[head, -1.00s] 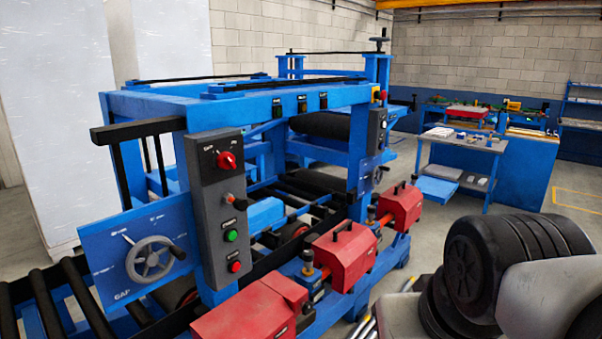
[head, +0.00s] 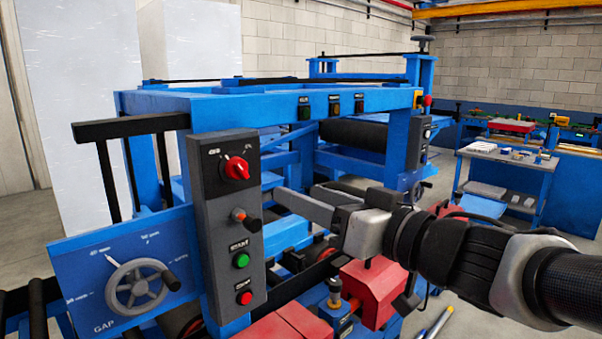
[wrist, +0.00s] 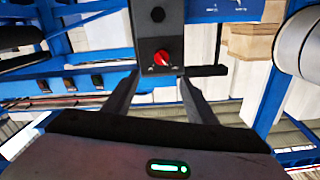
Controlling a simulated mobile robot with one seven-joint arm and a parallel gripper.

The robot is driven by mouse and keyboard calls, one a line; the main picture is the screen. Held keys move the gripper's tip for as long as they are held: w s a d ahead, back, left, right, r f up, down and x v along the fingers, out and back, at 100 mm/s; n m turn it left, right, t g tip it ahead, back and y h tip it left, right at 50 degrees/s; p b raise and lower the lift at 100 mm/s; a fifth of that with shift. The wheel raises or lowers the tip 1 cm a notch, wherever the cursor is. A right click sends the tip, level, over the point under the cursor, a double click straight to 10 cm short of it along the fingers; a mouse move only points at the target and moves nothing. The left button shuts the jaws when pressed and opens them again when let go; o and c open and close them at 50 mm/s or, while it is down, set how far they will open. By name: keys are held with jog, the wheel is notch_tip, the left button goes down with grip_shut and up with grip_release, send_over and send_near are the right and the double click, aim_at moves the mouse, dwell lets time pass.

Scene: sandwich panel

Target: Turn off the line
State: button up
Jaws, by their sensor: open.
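A grey control box (head: 222,220) is mounted on the front post of the blue machine. I see no contact.
A blue GAP plate with a grey handwheel (head: 140,287) sits left of the box. Red motor housings (head: 370,290) and rollers lie below my arm. The blue top beam (head: 300,105) runs above. A blue worktable (head: 507,160) stands behind on the right.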

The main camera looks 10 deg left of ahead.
aim_at(243, 171)
jog(key=b+x, duration=0.1)
jog(key=x, duration=1.6)
jog(key=shift+s+a, duration=0.1)
jog(key=shift+a, duration=0.1)
